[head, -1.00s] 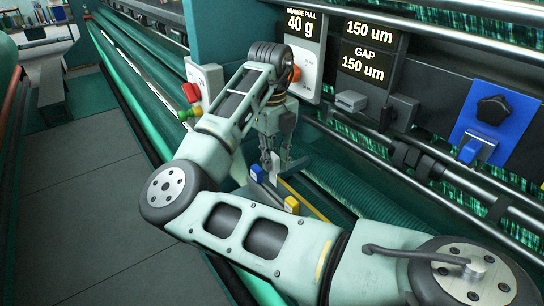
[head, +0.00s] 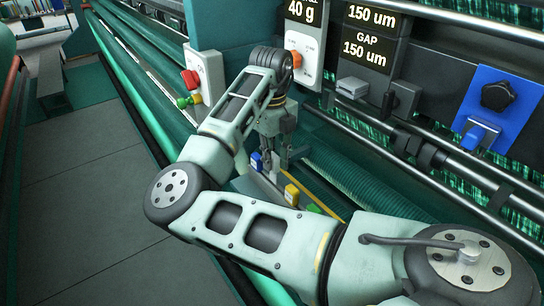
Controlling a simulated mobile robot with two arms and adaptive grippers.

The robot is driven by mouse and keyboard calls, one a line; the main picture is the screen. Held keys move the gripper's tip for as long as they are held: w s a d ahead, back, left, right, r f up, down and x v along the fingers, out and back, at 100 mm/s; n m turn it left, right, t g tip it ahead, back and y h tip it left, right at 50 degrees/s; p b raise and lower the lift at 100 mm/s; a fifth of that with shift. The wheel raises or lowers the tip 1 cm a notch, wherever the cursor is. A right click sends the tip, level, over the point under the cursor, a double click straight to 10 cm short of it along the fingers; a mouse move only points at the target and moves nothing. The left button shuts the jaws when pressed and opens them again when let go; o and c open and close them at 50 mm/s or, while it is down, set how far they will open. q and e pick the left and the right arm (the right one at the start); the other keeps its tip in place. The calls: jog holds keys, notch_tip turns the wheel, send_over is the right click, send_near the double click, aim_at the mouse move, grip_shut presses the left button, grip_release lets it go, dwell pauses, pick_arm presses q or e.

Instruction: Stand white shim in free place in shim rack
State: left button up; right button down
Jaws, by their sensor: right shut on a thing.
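My right gripper (head: 274,150) points down over the shim rack, shut on a small pale piece that looks like the white shim (head: 275,161). The shim rack (head: 272,183) is a narrow strip, partly hidden behind my right forearm. A blue shim (head: 256,160) stands at its far end, just left of the gripper's fingers. A yellow shim (head: 291,194) and a green one (head: 313,208) show nearer, on the right. Whether the white shim touches the rack cannot be told. My left gripper is out of view.
A control box with red and green knobs (head: 190,88) is left of my wrist. Display panels (head: 368,45) and a blue plate with a black knob (head: 497,100) are behind. Metal rails run along the right. The floor (head: 85,200) at left is clear.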

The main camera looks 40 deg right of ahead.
aim_at(272, 174)
jog(key=shift+f, duration=0.9)
dwell(1.4)
jog(key=shift+f, duration=0.2)
jog(key=shift+f+n, duration=0.3)
jog(key=shift+f, duration=0.45)
jog(key=shift+f, duration=0.25)
jog(key=shift+f, duration=0.6)
dwell(0.3)
jog(key=c, duration=1.6)
grip_release()
